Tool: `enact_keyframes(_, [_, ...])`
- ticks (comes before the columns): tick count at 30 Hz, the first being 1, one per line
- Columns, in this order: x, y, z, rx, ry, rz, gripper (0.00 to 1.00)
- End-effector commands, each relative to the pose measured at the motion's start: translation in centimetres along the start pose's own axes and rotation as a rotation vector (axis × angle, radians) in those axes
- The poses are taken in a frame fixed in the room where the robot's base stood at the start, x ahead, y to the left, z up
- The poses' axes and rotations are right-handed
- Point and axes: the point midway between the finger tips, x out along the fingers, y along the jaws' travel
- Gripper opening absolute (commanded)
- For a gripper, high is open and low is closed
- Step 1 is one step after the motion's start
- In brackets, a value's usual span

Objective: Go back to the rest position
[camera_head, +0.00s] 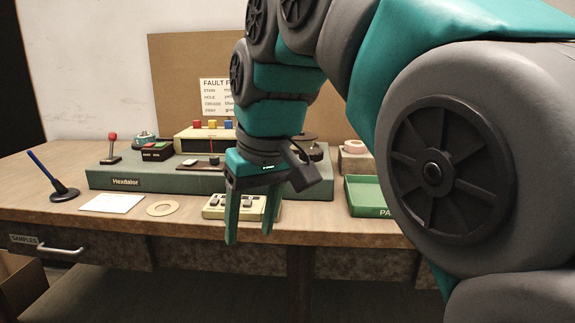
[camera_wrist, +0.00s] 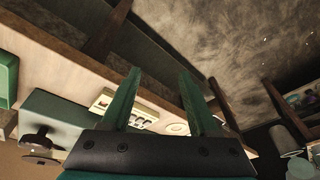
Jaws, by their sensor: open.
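My gripper (camera_head: 251,238) hangs from my arm with its two green fingers pointing down, in front of the desk's front edge. The fingers are apart with nothing between them. In the head view they partly cover a cream switch box (camera_head: 213,208) on the desk. In the wrist view the two fingers (camera_wrist: 157,80) also stand apart and empty, and the switch box (camera_wrist: 103,101) shows beside and behind the left finger. My arm hides part of the desk's right side.
The wooden desk (camera_head: 30,176) holds a grey-green Hexdator machine (camera_head: 150,182), a red-knobbed lever (camera_head: 112,140), a white card (camera_head: 112,203), a tan ring (camera_head: 162,209), a pen in a stand (camera_head: 64,190) and a green tray (camera_head: 366,199). A labelled drawer (camera_head: 40,246) is shut.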

Motion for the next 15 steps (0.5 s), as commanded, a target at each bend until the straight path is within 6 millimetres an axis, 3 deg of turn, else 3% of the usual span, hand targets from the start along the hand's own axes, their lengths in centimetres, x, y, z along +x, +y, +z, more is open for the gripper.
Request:
enact_keyframes(6, [4.8, 4.8, 7.0, 0.181, -0.096, 0.027, 0.61])
enact_keyframes(15, [11.4, 8.4, 18.4, 0.387, -0.224, 0.059, 0.61])
